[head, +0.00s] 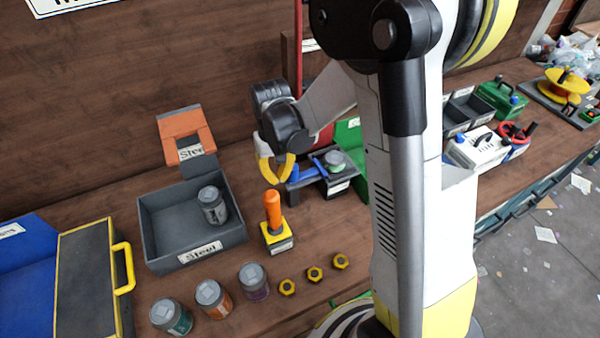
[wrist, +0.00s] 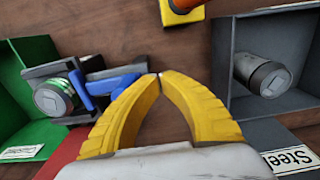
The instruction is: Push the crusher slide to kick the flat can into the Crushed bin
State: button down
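The crusher (head: 341,186) is a dark grey frame on the bench; it also shows in the wrist view (wrist: 42,72). Its blue slide (head: 305,174) points toward my gripper, and in the wrist view the slide (wrist: 108,84) lies left of my fingertips. A silver-green can (head: 336,160) sits in the crusher; it also shows in the wrist view (wrist: 56,97). A green bin (head: 350,133) stands behind the crusher, mostly hidden by my arm; its label is unreadable. My gripper (head: 274,181) has yellow fingers with tips together and nothing between them, beside the slide; contact is unclear.
A grey Steel bin (head: 160,222) holding a grey can (head: 212,205) stands left. An orange-handled lever (head: 272,210) on a yellow box stands in front of my gripper. Several cans and yellow nuts (head: 314,274) line the front edge. A blue bin (head: 25,275) is far left.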

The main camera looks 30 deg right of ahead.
aim_at(306, 173)
jog(key=shift+d+b, duration=0.35)
jog(key=shift+d, duration=3.95)
jog(key=shift+a, duration=5.15)
notch_tip(306, 173, up, 8)
jog(key=p, duration=0.5)
